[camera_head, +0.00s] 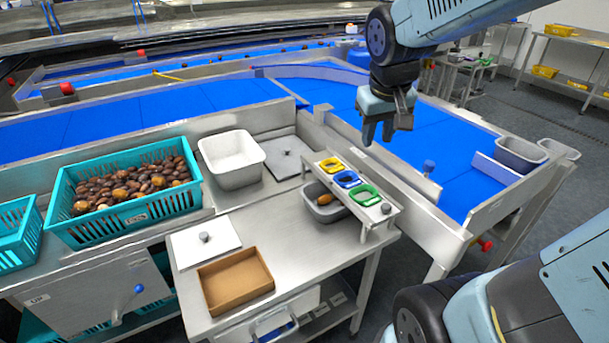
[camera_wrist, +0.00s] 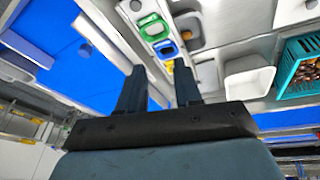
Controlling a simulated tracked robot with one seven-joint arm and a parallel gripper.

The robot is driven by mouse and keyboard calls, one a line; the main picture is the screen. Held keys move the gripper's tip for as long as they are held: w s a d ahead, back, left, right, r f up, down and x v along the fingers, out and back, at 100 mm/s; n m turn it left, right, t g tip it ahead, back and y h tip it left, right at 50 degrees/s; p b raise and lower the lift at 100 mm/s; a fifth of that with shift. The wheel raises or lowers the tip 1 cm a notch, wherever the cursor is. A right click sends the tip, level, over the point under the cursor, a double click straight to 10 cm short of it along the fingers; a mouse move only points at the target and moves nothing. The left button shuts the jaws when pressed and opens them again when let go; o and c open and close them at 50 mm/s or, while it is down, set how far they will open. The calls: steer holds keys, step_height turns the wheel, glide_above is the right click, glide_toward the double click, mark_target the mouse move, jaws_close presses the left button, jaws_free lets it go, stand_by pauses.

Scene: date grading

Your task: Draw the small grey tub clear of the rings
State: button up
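The small grey tub (camera_head: 318,212) stands on the steel table, partly beneath a raised metal stand (camera_head: 387,209). An orange-brown date shows inside it; the stand hides the tub's right part. Three rings, yellow (camera_head: 331,165), blue (camera_head: 347,179) and green (camera_head: 364,195), sit in a row on the stand. My gripper (camera_head: 378,138) hangs in the air above and behind the stand, over the conveyor side, fingers down. In the wrist view my gripper (camera_wrist: 160,72) is open and empty, and the grey tub (camera_wrist: 188,28) shows beside the rings.
A larger pale tub (camera_head: 232,172) and a teal crate (camera_head: 137,214) of dates stand left. A brown tray (camera_head: 237,296) and a white lidded plate (camera_head: 204,241) lie in front. Steel conveyor rails (camera_head: 385,172) run behind the stand. Bare table lies in front of the grey tub.

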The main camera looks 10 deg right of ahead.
steer(key=w+a+f+n+g, duration=0.2)
steer(key=w+a+f, duration=0.3)
steer(key=w+f, duration=0.3)
steer(key=n, duration=0.1)
glide_toward(316, 208)
steer(key=shift+w+a+r+g, duration=0.35)
steer(key=shift+w+r+g, duration=0.05)
steer(key=shift+r, duration=0.1)
steer(key=shift+f, duration=0.1)
steer(key=f, duration=0.4)
steer(key=d+f, duration=0.1)
steer(key=f, duration=0.8)
steer(key=shift+w+d+f, duration=0.25)
steer(key=shift+w+d, duration=0.05)
steer(key=shift+d, duration=0.05)
steer(key=shift+c, duration=0.4)
jaws_close()
